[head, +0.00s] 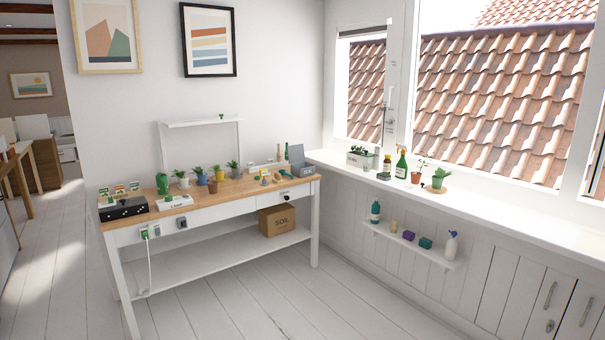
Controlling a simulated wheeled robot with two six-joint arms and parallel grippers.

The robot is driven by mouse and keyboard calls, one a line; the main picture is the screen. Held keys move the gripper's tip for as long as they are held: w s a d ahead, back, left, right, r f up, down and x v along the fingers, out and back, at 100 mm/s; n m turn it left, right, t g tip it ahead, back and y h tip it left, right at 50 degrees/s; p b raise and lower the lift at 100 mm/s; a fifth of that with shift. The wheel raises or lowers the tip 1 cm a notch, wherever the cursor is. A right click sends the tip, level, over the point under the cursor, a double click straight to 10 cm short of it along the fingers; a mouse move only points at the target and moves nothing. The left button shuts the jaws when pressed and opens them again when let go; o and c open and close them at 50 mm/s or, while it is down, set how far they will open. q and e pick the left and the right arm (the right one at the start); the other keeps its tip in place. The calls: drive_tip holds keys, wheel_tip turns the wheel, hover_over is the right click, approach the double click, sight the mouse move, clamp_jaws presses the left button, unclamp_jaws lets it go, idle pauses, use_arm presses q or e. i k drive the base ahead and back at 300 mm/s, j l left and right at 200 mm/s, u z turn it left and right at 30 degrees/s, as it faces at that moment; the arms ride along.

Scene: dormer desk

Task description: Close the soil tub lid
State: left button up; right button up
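A grey-blue container (302,170) stands at the right end of the wooden desk top (240,188). A panel of the same colour stands up at its back, like a raised lid; it may be the soil tub, but it is too small to be sure. A brown box marked SOIL (277,221) sits on the lower shelf of the desk; I cannot make out a lid on it. Neither of my grippers is in view.
Several potted plants (202,177) line the desk's back edge. A black tray (124,209) is at its left end. The windowsill (470,198) at right holds bottles and pots; a small wall shelf (410,244) is below. The floor (260,300) in front is clear.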

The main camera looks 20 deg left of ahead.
sight(296, 154)
drive_tip(key=i+j+z, duration=0.15)
drive_tip(key=i+j, duration=0.6)
